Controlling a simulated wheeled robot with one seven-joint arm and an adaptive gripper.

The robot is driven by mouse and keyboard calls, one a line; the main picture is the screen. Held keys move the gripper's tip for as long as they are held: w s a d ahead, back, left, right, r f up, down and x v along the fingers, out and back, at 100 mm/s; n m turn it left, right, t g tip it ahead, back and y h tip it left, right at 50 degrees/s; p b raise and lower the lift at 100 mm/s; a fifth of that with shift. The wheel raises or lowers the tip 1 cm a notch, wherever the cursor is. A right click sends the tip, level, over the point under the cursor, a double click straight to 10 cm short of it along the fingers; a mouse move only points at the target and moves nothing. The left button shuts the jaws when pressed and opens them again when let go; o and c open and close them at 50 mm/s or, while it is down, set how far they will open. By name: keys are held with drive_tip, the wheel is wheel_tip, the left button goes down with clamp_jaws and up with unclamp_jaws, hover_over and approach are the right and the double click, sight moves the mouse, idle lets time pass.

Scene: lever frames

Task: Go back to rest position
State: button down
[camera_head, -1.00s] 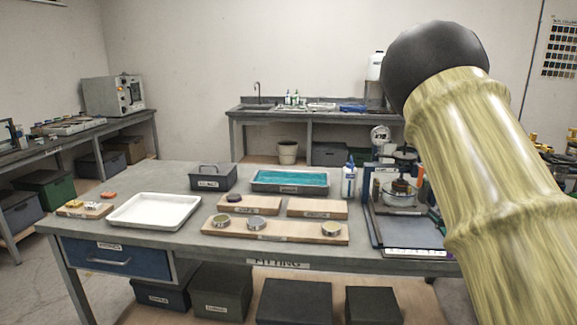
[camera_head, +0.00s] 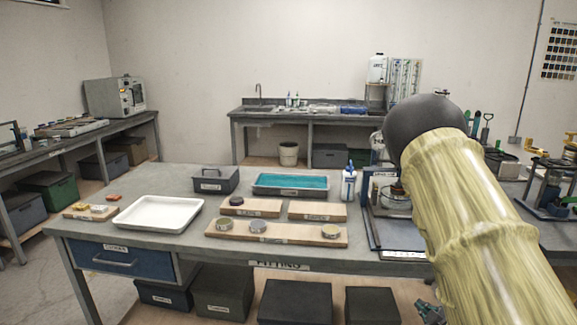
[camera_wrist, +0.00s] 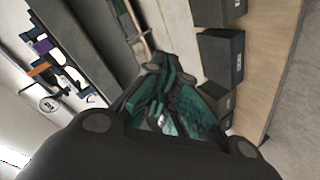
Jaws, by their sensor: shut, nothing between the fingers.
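My gripper (camera_wrist: 160,105) shows in the wrist view with its dark and teal fingers closed together and nothing held. In the head view only a small part of my gripper (camera_head: 430,312) shows at the bottom right, below the table's front edge. My yellowish arm covers the right side of that view, and its dark rounded joint stands over the right end of the table.
The grey worktable (camera_head: 190,245) bears a white tray (camera_head: 160,213), a teal-filled tray (camera_head: 290,183), wooden boards (camera_head: 315,232) and a dark caddy (camera_head: 215,180). A press-like device (camera_head: 385,235) stands beside my arm. Dark boxes (camera_head: 297,300) sit below.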

drive_tip(key=s+a+f+m+g+p, duration=0.1)
drive_tip(key=s+a+f+m+g, duration=0.2)
drive_tip(key=s+f, duration=0.55)
drive_tip(key=s+a+f+m+g+p, duration=0.1)
drive_tip(key=s+a+f+m+g, duration=0.25)
drive_tip(key=s+f, duration=0.5)
drive_tip(key=s+a+f+m+g+p, duration=0.1)
drive_tip(key=s+a+f+m+g, duration=0.1)
drive_tip(key=s, duration=0.9)
drive_tip(key=s+a+f+m+g+p, duration=0.1)
drive_tip(key=s+a+g, duration=0.3)
drive_tip(key=s, duration=0.6)
drive_tip(key=a+f+m, duration=0.1)
drive_tip(key=a, duration=0.1)
drive_tip(key=shift+s+a+f+g, duration=0.35)
